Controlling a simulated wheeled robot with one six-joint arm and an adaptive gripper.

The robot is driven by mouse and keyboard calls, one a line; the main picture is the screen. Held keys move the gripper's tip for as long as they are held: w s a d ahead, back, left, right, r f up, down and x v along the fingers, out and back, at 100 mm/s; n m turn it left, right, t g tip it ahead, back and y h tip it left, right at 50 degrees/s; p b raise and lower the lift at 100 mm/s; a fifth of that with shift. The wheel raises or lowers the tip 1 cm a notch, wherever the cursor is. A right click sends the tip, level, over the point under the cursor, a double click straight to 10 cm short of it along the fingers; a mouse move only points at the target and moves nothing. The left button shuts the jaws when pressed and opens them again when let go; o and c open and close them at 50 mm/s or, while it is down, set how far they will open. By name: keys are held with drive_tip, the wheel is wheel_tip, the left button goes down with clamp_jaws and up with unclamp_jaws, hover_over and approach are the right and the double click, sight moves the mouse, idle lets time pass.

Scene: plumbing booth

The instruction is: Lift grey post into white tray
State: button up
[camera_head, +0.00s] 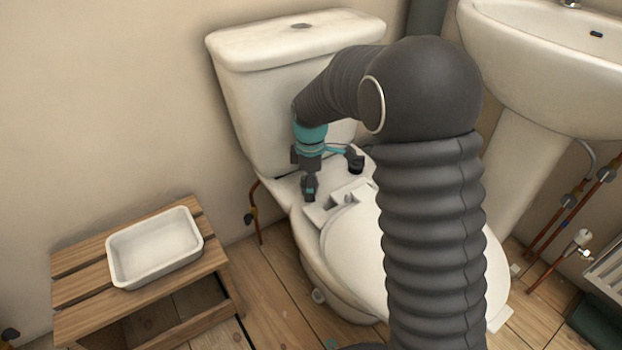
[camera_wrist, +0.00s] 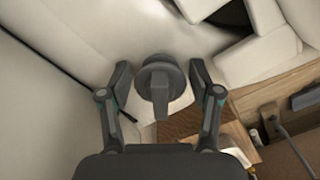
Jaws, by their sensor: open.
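The grey post (camera_wrist: 160,85) is a dark grey piece with a round collar and a narrower part pointing down in the wrist view. It lies between the two spread fingers of my gripper (camera_wrist: 160,82), with a visible gap on each side. In the head view my gripper (camera_head: 310,178) points down over the back of the toilet, beside the seat hinge; the post cannot be told apart from the dark fingers there. The white tray (camera_head: 155,248) is empty and sits on a slatted wooden stool (camera_head: 75,292) at the left.
The toilet cistern (camera_head: 290,85) stands close behind my gripper. The toilet lid and seat (camera_head: 350,245) are to its right. A washbasin (camera_head: 540,60) and copper pipes (camera_head: 560,225) are at the far right. Floor shows between the stool and toilet.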

drive_tip(key=c, duration=1)
drive_tip(key=o, duration=0.6)
drive_tip(key=c, duration=0.5)
drive_tip(key=shift+r, duration=0.15)
drive_tip(key=shift+r+p, duration=0.4)
drive_tip(key=shift+p, duration=0.05)
drive_tip(key=shift+r+p, duration=1.15)
drive_tip(key=shift+r, duration=0.35)
